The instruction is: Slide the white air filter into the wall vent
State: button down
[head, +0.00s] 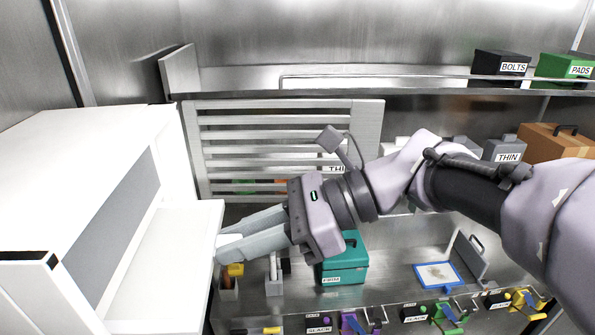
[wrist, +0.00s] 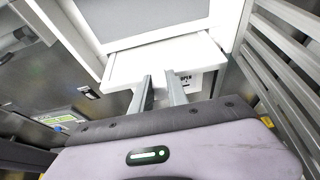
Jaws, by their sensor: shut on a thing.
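The white air filter appears to be the white slab (head: 165,270) sticking out of a white housing (head: 85,150) with a grey panel, at the left of the head view. The slab (wrist: 165,58) also shows in the wrist view, partly inside the housing's opening. My gripper (head: 226,247) is shut at the slab's outer end, on a small white part of it. In the wrist view my gripper's fingers (wrist: 160,78) are close together against that end. The exact grip is partly hidden by the fingers. A slatted metal grille (head: 368,130) stands right of the housing.
A shelf above holds a black BOLTS box (head: 500,64) and a green PADS box (head: 565,66). Below my arm are a teal box (head: 345,268), a blue-framed tray (head: 438,275) and several coloured tools along the front. The grille is close on the right in the wrist view (wrist: 265,75).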

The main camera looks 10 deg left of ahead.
aim_at(140, 252)
jog(key=shift+s+a+b, duration=0.1)
jog(key=shift+s+a, duration=0.3)
jog(key=shift+a, duration=1.25)
jog(key=shift+s+a+b, duration=0.15)
jog(key=shift+s+a, duration=0.2)
jog(key=shift+a, duration=1.25)
jog(key=shift+s+a+b, duration=0.1)
jog(key=shift+s+a, duration=0.3)
jog(key=shift+a, duration=1.25)
jog(key=c, duration=1.2)
grip_release()
jog(key=shift+d, duration=0.1)
jog(key=b+v, duration=0.1)
jog(key=v, duration=1.6)
jog(key=shift+d+b, duration=0.2)
jog(key=shift+b, duration=0.15)
